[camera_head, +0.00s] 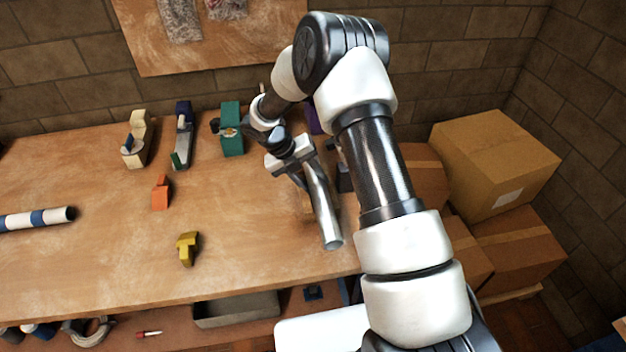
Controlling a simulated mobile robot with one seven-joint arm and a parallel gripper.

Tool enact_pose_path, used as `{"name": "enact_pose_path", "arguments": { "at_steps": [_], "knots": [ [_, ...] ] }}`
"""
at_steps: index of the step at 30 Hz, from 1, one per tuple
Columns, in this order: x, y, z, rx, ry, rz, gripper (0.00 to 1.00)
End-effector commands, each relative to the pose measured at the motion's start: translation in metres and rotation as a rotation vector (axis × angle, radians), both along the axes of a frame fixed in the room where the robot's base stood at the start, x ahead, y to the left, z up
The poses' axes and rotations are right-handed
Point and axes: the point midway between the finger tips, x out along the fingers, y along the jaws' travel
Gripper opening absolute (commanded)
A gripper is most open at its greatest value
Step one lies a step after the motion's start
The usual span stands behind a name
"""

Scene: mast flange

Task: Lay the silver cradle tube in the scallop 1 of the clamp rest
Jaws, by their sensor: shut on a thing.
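The silver cradle tube (323,212) is a shiny metal tube, seen over the right part of the wooden workbench. My gripper (302,164) is shut on the tube near its far end. The tube's near open end points toward me and lies over the bench's front right area. I cannot tell whether the tube touches anything below it. The clamp rest and its scallop 1 cannot be clearly made out. A small tan piece (306,205) shows beside the tube's left side, and a dark block (344,178) shows to its right, partly behind my arm.
On the workbench (100,265) stand a cream block (139,133), a grey-and-blue clamp (183,138), a green vise-like piece (231,130), an orange block (160,194), a yellow piece (187,247) and a striped tube (38,218). Cardboard boxes (490,160) stack right. The bench's middle is fairly clear.

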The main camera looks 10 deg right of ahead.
Motion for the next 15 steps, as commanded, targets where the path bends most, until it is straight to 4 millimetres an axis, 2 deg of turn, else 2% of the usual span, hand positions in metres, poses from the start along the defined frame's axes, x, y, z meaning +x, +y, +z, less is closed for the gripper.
{"name": "enact_pose_path", "arguments": {
  "at_steps": [1, 6, 7, 9, 15],
  "knots": [
    [-0.0054, 0.0014, -0.0132, 0.009, 0.013, 0.001, 0.04],
    [-0.0064, 0.0013, -0.0141, 0.009, 0.015, 0.000, 0.04],
    [-0.0065, 0.0013, -0.0143, 0.009, 0.015, 0.000, 0.42],
    [-0.0068, 0.0013, -0.0146, 0.009, 0.016, -0.001, 0.54],
    [-0.0073, 0.0016, -0.0151, 0.010, 0.016, -0.001, 0.56]
  ]
}}
